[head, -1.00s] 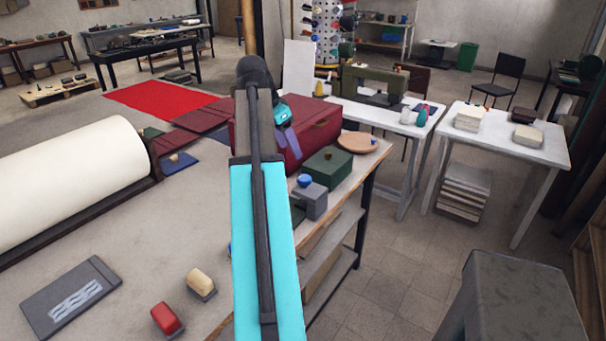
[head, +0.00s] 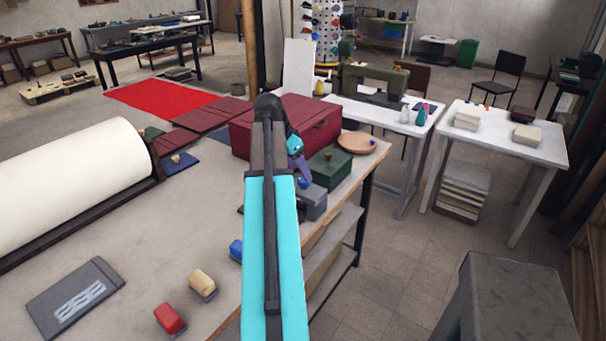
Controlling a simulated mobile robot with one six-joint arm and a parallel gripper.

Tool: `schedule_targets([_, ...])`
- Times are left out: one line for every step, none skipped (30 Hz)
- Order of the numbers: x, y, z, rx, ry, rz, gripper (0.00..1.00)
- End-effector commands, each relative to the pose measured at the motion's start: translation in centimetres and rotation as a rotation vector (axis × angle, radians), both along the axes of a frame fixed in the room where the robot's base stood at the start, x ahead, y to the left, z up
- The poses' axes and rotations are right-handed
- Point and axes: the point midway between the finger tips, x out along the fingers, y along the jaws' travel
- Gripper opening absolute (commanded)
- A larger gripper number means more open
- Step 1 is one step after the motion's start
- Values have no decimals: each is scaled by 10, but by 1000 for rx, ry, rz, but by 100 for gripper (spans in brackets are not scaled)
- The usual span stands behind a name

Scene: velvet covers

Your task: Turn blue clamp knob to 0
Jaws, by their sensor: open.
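The blue clamp knob (head: 304,183) sits on top of a grey block (head: 315,203) near the right edge of the workbench (head: 140,240). It is partly hidden behind the end of my arm. My gripper (head: 301,170), with purple fingers, points down just above the knob. It is open, with nothing seen between its fingers. The fingertips are small and close to the knob, and I cannot tell whether they touch it or stand around it. The knob's pointer and any marks, including a 0, are too small to make out.
A green box (head: 329,169) stands right behind the grey block. A dark red case (head: 318,125) and a round wooden dish (head: 357,142) are further back. Blue (head: 236,251), tan (head: 202,282) and red (head: 169,318) blocks lie at the front.

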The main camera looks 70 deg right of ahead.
Motion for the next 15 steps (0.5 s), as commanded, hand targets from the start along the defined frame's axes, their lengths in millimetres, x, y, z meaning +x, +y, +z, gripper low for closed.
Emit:
schedule_targets([-2,-1,-5,2,1,-1,55])
schedule_targets([-2,-2,-7,1,0,0,55])
schedule_targets([-3,-3,-11,1,0,0,55])
schedule_targets([-4,-4,-13,1,0,0,55])
schedule_targets([-4,-5,-16,2,1,-1,55])
schedule_targets([-5,-7,-19,2,1,-2,55])
schedule_targets([-6,-8,-22,1,0,-1,55])
schedule_targets([-6,-8,-24,1,0,-1,55])
schedule_targets([-7,-9,-26,1,0,-1,55])
schedule_targets([-7,-10,-28,1,0,-1,55])
schedule_targets([-8,-10,-29,1,0,-1,55])
schedule_targets([-8,-11,-31,1,0,-1,55])
schedule_targets([-8,-11,-32,1,0,-1,55])
schedule_targets([-9,-11,-33,1,0,-1,55])
schedule_targets([-9,-12,-34,1,0,-2,55])
